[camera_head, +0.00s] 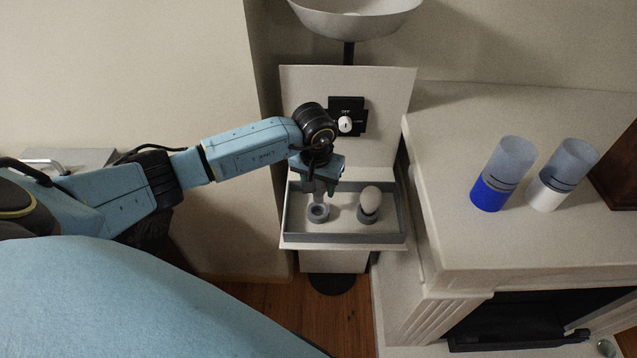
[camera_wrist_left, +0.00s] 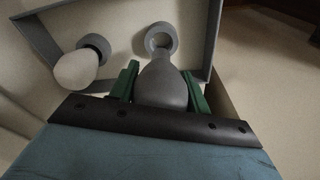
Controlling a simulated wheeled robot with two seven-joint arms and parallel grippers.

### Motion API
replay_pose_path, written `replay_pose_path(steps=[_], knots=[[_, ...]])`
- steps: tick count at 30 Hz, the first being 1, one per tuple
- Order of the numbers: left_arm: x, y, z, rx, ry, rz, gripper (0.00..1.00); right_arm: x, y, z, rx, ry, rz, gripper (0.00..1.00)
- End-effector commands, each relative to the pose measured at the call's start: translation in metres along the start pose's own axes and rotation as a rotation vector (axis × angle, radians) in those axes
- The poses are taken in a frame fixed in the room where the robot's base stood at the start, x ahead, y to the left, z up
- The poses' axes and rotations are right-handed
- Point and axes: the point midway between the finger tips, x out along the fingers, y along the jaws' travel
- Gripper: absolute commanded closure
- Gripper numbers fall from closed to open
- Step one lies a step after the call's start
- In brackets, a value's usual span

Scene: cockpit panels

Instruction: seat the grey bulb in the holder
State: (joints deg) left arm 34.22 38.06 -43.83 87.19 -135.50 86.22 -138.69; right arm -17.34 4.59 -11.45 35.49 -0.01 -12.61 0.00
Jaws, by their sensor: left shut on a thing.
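My left gripper (camera_head: 319,187) is above the left part of a shallow grey-rimmed tray. In the left wrist view its green fingers (camera_wrist_left: 162,84) are shut on the grey bulb (camera_wrist_left: 160,88), one on each side. The bulb's narrow neck points away from the gripper, towards an empty-looking grey ring holder (camera_wrist_left: 161,36). In the head view this holder (camera_head: 318,212) lies just below the gripper, and the bulb is mostly hidden. The neck's tip overlaps the ring's near edge in the wrist view; I cannot tell whether they touch. My right gripper is not in view.
A white bulb (camera_head: 371,198) stands in a second grey holder (camera_head: 367,216) to the right in the tray (camera_head: 345,238). A black switch (camera_head: 347,113) is on the panel behind. Two cups, blue (camera_head: 489,194) and white (camera_head: 545,195), stand on the mantel at right.

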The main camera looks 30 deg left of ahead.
Motion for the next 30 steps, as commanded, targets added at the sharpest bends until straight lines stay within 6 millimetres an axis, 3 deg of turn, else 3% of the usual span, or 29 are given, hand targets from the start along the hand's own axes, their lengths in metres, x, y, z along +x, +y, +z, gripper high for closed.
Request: replay_pose_path(steps=[3, 9, 30], knots=[[0.014, 0.000, 0.001, 0.000, 0.001, -0.001, 0.75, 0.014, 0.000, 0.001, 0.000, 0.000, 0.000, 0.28], [0.025, 0.000, 0.003, 0.000, 0.001, -0.001, 0.75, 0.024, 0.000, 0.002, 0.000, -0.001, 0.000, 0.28], [0.027, 0.000, 0.003, 0.000, 0.001, 0.000, 0.75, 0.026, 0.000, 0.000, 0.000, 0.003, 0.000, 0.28]])
